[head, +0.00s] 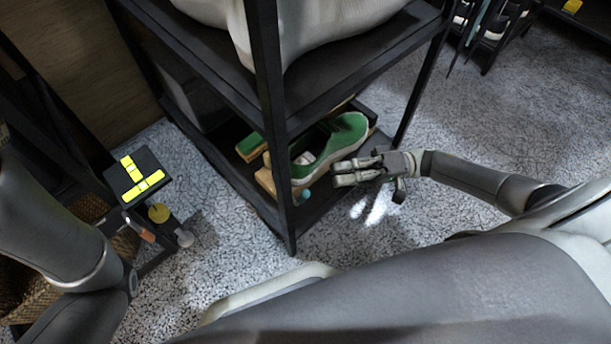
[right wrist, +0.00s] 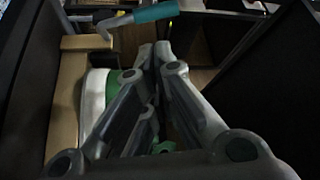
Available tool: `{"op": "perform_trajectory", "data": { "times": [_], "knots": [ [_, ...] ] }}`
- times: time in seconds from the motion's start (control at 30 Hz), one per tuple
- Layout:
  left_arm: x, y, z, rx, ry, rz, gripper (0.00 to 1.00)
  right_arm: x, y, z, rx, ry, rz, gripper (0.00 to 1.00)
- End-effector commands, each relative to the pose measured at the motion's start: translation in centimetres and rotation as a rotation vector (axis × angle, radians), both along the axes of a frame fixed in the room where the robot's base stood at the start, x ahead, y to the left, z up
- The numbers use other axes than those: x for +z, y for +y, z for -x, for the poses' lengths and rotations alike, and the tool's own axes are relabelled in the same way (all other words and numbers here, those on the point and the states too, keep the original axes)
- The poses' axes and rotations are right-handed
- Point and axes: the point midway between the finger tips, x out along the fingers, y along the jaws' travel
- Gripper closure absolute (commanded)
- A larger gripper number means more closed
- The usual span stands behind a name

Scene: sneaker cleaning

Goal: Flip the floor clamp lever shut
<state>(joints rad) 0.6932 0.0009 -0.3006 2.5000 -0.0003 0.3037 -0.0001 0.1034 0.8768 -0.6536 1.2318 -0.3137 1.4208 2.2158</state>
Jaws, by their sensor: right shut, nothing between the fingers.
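A green sneaker (head: 345,133) with a white sole lies on the bottom shelf among light wooden clamp parts (head: 265,181). The clamp lever's teal end (head: 305,196) shows small beside the front post. In the right wrist view the teal lever handle (right wrist: 158,12) on its grey metal bar shows at the top, above a wooden block (right wrist: 85,42). My right gripper (head: 336,173) is shut and empty, beside the sneaker and right of the lever end. In the right wrist view its fingertips (right wrist: 155,52) are together below the handle, apart from it in the picture. My left gripper is out of view.
The dark shelf rack's front post (head: 275,120) stands left of my right gripper, with an upper shelf (head: 350,65) above. A black stand with yellow markings (head: 140,174) is at left. Speckled floor (head: 400,235) is clear to the right.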

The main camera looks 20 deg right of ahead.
Motion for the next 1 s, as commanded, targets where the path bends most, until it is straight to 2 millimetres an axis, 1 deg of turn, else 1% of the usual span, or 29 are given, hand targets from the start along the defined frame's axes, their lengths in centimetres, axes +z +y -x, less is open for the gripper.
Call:
{"op": "perform_trajectory", "data": {
  "times": [0.3,0.5,0.7,1.0],
  "knots": [
    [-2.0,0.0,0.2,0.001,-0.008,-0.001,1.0,0.5,5.1,-0.7,0.002,-0.003,-0.004,1.0],
    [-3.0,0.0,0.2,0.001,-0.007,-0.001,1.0,1.0,7.5,-1.2,0.001,-0.001,-0.001,1.0],
    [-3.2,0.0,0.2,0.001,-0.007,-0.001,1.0,1.3,8.4,-1.4,-0.001,-0.001,-0.001,1.0],
    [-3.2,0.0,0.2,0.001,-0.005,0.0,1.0,1.4,8.4,-1.4,-0.002,-0.001,0.0,1.0]
  ]
}}
